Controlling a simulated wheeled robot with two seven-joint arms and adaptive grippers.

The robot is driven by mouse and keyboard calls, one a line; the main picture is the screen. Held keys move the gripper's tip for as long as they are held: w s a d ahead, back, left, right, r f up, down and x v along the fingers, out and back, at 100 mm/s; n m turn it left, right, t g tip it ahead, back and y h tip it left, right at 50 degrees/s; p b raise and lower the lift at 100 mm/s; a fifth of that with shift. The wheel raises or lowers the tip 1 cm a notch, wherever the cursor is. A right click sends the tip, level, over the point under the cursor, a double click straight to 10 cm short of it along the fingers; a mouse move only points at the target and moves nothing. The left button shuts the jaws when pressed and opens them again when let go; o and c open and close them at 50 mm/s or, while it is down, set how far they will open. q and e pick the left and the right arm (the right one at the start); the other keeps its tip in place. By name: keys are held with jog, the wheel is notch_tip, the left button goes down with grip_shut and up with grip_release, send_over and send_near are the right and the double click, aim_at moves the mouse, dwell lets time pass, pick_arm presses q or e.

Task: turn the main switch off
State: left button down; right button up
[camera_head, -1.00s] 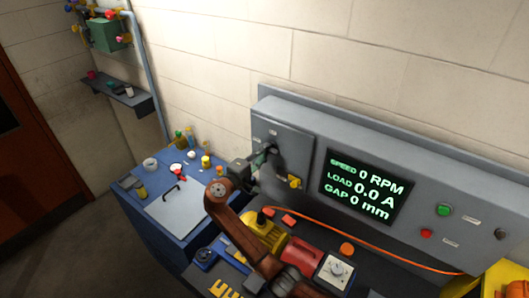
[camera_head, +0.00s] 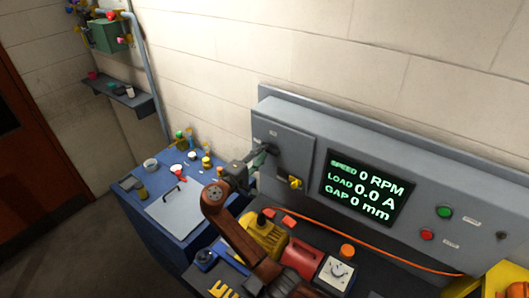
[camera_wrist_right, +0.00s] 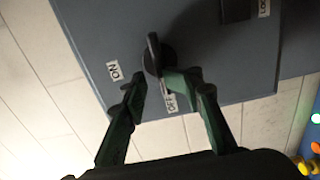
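The main switch (camera_head: 273,149) is a dark rotary handle on the grey panel box at the left end of the console. In the right wrist view its black knob (camera_wrist_right: 153,55) sits beside an ON label (camera_wrist_right: 114,70) and above an OFF label (camera_wrist_right: 170,102). My right gripper (camera_head: 262,156) reaches up to the switch. In the wrist view its green fingers (camera_wrist_right: 152,84) are apart, with the tips close below the knob, the right one overlapping its lower edge. I cannot tell whether they touch it. My left gripper is out of view.
The console display (camera_head: 366,188) reads 0 RPM, 0.0 A and 0 mm. A blue cabinet (camera_head: 150,240) with small items stands left. Motor parts (camera_head: 300,257) and an orange cable lie below the panel.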

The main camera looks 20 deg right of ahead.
jog(key=v, duration=1)
jog(key=shift+s+a, duration=0.2)
jog(key=shift+a, duration=0.1)
jog(key=shift+f, duration=0.15)
